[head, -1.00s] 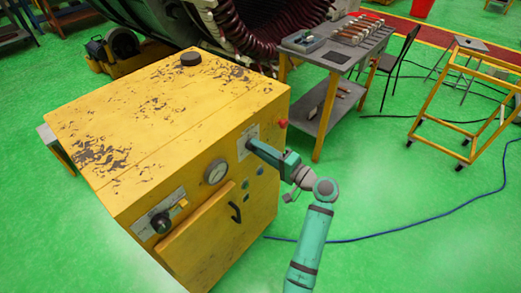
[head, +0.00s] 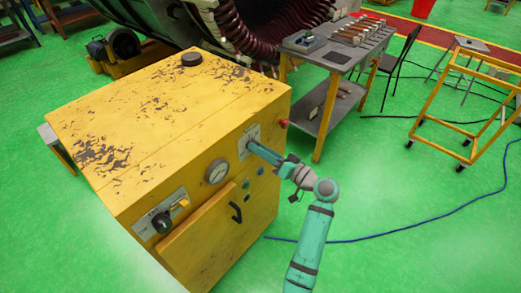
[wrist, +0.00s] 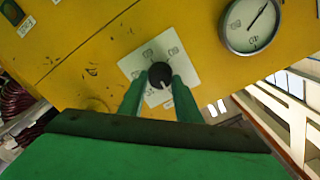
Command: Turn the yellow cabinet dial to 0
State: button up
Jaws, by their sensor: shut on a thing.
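The yellow cabinet (head: 150,140) stands at the left and centre of the head view. The dial is a black round knob (wrist: 160,74) on a pale marked plate (wrist: 140,62) on the cabinet's front panel. In the head view the plate (head: 243,146) shows, but the knob is hidden by my gripper. My gripper (wrist: 160,84) is shut on the dial, one green finger on each side of it. A white pointer line shows on the knob, towards the lower right in the wrist view. The plate's marks are too small to read. My gripper also shows in the head view (head: 254,147).
A round gauge (wrist: 251,24) sits on the panel near the dial; it also shows in the head view (head: 217,171). A red button (head: 284,123), a black handle (head: 236,212) and another black knob (head: 161,222) are on the front. A grey workbench (head: 335,45) stands behind right.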

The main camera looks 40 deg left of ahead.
jog(key=shift+s+a+f, duration=0.1)
jog(key=shift+s+f, duration=0.05)
jog(key=shift+s, duration=0.05)
dwell(0.3)
jog(key=o, duration=1.1)
jog(key=shift+c, duration=0.2)
jog(key=shift+w, duration=0.15)
jog(key=s+d, duration=0.1)
jog(key=d, duration=1)
